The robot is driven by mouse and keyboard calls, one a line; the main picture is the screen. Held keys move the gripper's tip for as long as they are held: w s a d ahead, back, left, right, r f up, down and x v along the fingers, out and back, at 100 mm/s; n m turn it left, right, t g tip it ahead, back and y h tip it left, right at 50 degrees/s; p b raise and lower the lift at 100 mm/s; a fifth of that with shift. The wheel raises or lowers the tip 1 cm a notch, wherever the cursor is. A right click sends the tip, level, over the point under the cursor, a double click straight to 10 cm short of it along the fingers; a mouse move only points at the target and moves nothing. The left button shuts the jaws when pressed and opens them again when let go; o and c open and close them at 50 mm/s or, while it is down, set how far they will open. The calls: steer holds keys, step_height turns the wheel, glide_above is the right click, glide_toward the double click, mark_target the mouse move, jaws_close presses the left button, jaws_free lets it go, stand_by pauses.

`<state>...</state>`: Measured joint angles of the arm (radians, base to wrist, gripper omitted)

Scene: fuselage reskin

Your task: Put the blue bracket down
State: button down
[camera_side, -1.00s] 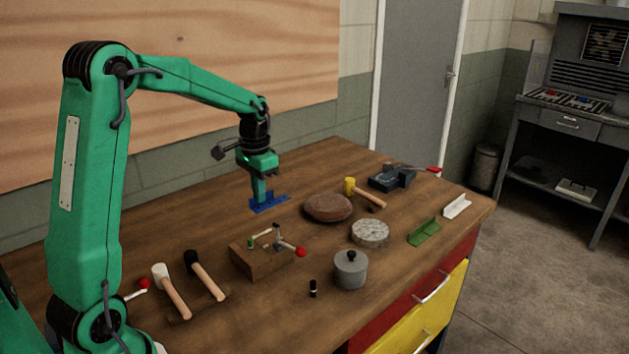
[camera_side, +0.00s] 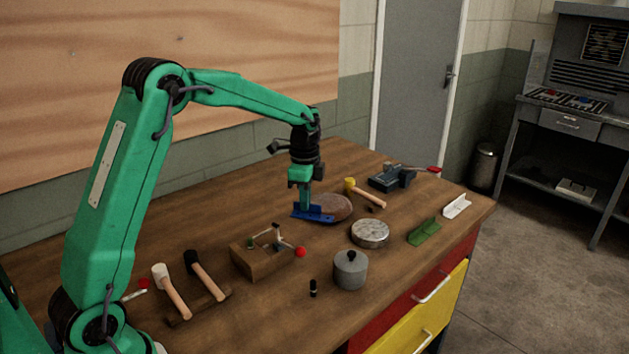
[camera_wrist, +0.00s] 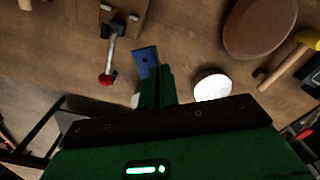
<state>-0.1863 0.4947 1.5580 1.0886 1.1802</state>
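The blue bracket (camera_side: 314,215) is an L-shaped piece hanging at the tips of my gripper (camera_side: 306,204). The fingers are shut on it. In the side view it overlaps the near left edge of the brown round pad. I cannot tell how far above the table it is. In the wrist view the bracket (camera_wrist: 146,60) shows just beyond the fingers of my gripper (camera_wrist: 157,85), which hide part of it. There it lies between the red-knobbed clamp and the pale round disc.
The brown pad (camera_side: 338,207), stone disc (camera_side: 370,233), lidded grey pot (camera_side: 350,270) and wooden block with clamp (camera_side: 262,260) surround the spot. A green bracket (camera_side: 425,231) and white bracket (camera_side: 457,206) lie at the right edge. The back left table is clear.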

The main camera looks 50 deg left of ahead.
steer(key=w+d+f+m, duration=0.2)
steer(key=w+d+m, duration=0.2)
steer(key=d+m, duration=0.1)
steer(key=shift+d+m, duration=0.2)
steer(key=shift+m, duration=0.6)
steer(key=shift+a, duration=0.1)
steer(key=w+a+f, duration=0.1)
steer(key=a+f, duration=0.1)
steer(key=a, duration=0.1)
steer(key=w+a+f, duration=0.1)
steer(key=a+f, duration=0.1)
steer(key=a, duration=0.2)
steer(key=w+a+f, duration=0.1)
steer(key=a+f, duration=0.2)
steer(key=a, duration=0.1)
steer(key=shift+f, duration=1.95)
steer(key=shift+f, duration=0.1)
steer(key=c, duration=1.7)
jaws_free()
